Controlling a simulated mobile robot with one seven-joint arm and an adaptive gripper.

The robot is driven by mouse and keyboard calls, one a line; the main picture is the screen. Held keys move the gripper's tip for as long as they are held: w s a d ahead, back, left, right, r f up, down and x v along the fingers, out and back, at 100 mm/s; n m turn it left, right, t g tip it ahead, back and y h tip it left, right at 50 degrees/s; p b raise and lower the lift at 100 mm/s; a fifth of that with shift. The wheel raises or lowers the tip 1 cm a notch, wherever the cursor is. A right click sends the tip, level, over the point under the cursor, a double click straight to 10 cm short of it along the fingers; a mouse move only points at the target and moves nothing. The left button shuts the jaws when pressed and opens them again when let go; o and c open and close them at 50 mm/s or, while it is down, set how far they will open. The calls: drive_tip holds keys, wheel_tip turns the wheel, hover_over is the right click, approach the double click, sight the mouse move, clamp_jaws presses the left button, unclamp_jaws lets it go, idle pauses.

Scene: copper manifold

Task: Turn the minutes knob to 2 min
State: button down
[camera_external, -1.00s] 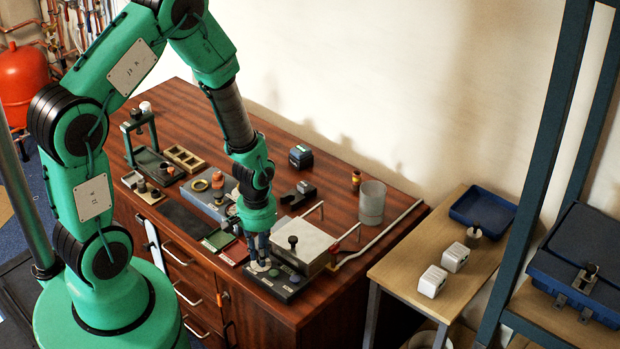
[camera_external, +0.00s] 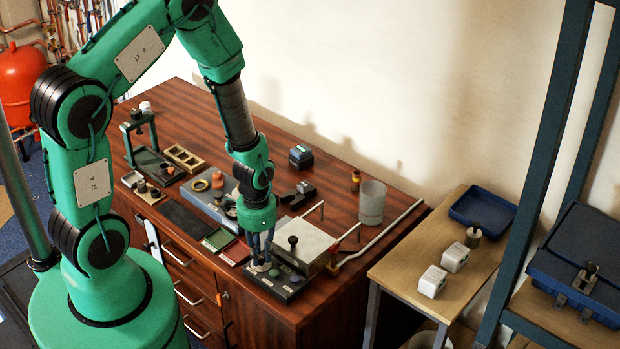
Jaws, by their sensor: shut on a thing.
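My gripper (camera_external: 261,264) points straight down over the left part of a dark control panel (camera_external: 281,293) at the front edge of the wooden bench. It is shut on a small knob there, which I take to be the minutes knob; the fingers mostly hide it. Other small knobs or buttons (camera_external: 293,279) show on the panel to the right of my fingers, one of them greenish. The panel's markings are too small to read, so the knob's setting cannot be told.
A pale box with a black knob on its lid (camera_external: 303,246) stands close behind the panel. A red tray (camera_external: 236,253) and a green tray (camera_external: 217,239) lie to the left. A clear cylinder (camera_external: 371,203) stands at the back right.

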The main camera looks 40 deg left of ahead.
sight(261, 256)
drive_tip(key=m, duration=0.3)
drive_tip(key=shift+w+r+m+p, duration=0.1)
drive_tip(key=shift+w+m+p, duration=0.05)
drive_tip(key=shift+m+p, duration=0.25)
drive_tip(key=shift+m, duration=1.9)
drive_tip(key=c, duration=1.6)
unclamp_jaws()
drive_tip(key=shift+r, duration=0.1)
wheel_tip(261, 256, up, 12)
drive_tip(key=shift+f, duration=0.15)
